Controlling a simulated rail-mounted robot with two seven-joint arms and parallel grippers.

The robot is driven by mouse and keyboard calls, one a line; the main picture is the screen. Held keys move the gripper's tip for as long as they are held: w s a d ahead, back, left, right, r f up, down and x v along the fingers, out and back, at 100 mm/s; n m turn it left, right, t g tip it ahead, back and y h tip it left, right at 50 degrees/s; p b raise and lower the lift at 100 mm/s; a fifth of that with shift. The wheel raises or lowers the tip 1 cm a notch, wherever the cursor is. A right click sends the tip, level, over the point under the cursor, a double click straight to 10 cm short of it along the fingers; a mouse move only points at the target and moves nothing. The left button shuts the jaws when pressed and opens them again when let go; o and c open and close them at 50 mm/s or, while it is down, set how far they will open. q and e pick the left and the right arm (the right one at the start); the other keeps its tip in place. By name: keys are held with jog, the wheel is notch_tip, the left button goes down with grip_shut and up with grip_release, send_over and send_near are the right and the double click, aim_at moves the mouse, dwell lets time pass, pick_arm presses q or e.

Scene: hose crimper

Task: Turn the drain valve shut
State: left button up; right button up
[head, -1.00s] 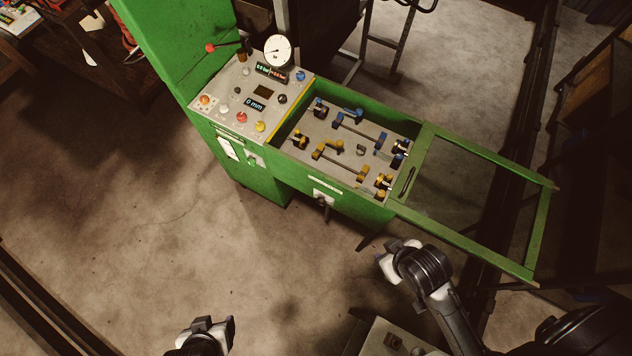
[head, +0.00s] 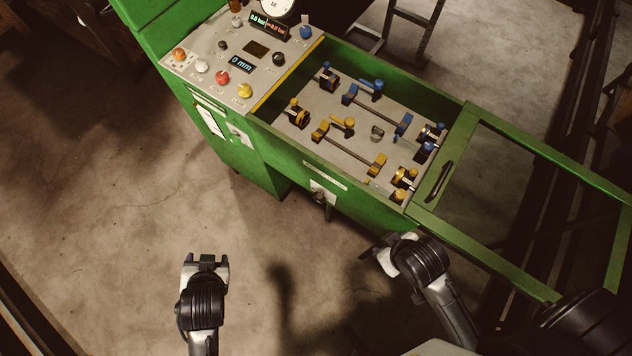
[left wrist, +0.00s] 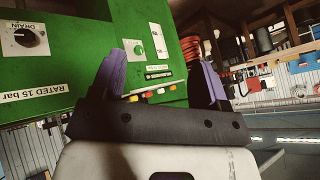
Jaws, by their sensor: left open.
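The drain valve (head: 320,198) is a dark handle on a white plate on the green machine's front, below the open bay. In the left wrist view it is a dark round knob (left wrist: 25,38) on a white plate marked DRAIN, at the upper left. My left gripper (head: 206,258) is open and empty, out over the floor, left of the valve and apart from it. Its two purple fingers (left wrist: 164,78) show in the left wrist view, with the valve outside them to the left. My right gripper (head: 378,246) is right of and below the valve, apart from it; its fingers are unclear.
The green machine (head: 258,160) has a control panel (head: 225,62) with coloured buttons. Its bay holds blue and yellow fittings (head: 348,128). A green frame with a black handle (head: 439,181) sticks out right. The floor (head: 110,200) before the machine is clear.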

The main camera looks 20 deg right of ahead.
pick_arm(q)
jog(key=w+d+f+m+t+b, duration=0.25)
jog(key=w+f+m+b, duration=0.3)
jog(key=f+b, duration=0.35)
jog(key=n+h+b, duration=0.7)
jog(key=n+h, duration=0.9)
jog(key=n, duration=2)
send_near(317, 200)
jog(key=shift+g, duration=0.35)
jog(key=b+x, duration=0.1)
jog(key=x, duration=0.8)
jog(key=shift+w+r, duration=0.15)
jog(key=shift+w, duration=0.1)
pick_arm(e)
notch_tip(317, 200, down, 19)
jog(key=shift+d+f, duration=0.15)
jog(key=shift+d, duration=0.05)
